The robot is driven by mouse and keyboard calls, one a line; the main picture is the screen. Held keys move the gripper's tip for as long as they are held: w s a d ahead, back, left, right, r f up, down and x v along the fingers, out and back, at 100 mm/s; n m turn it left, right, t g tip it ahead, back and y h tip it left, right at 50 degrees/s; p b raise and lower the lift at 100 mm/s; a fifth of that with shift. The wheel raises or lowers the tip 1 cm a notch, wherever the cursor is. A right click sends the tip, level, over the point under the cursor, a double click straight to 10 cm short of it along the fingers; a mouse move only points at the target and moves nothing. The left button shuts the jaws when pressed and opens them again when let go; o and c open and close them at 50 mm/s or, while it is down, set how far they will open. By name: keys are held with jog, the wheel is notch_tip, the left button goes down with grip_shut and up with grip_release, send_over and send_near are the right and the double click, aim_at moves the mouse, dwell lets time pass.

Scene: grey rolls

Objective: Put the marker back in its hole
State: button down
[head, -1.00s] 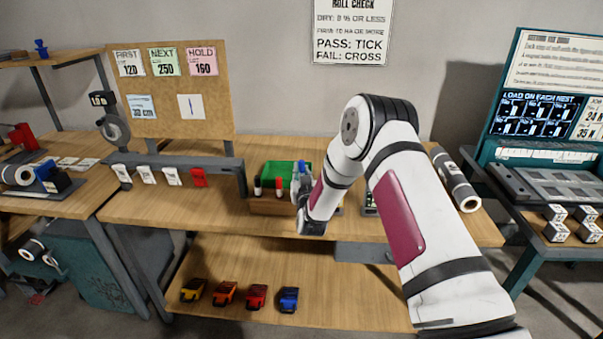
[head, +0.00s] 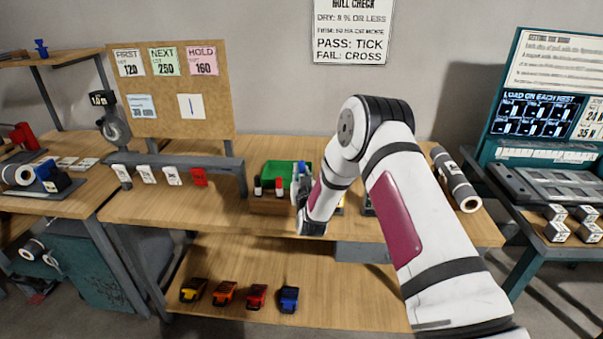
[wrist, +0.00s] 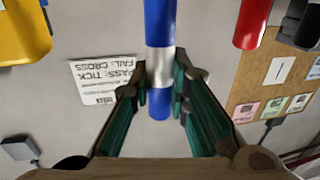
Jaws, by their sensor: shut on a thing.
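The blue marker (wrist: 160,24) with a silver band stands between the fingers of my gripper (wrist: 160,76) in the wrist view, and the fingers are shut on it. In the head view my gripper (head: 300,185) is at the right end of the wooden block (head: 268,207), which holds a black marker (head: 257,187) and a red marker (head: 279,187) upright. The red marker also shows in the wrist view (wrist: 251,22). The hole and the held marker's seating are hidden; I cannot tell whether it touches the block.
A green tray (head: 275,170) lies behind the block. Part of something yellow (wrist: 22,35) is close by in the wrist view. A grey rail (head: 180,163) with hanging tags stands left of the block. A roll (head: 455,180) lies to the right. Bench between rail and block is clear.

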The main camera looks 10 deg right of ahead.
jog(key=shift+f+b, duration=1.2)
jog(key=shift+f, duration=1.95)
jog(key=c, duration=1.4)
grip_release()
jog(key=shift+c, duration=0.2)
jog(key=s+a, duration=0.1)
jog(key=s, duration=1.1)
jog(key=shift+a, duration=0.25)
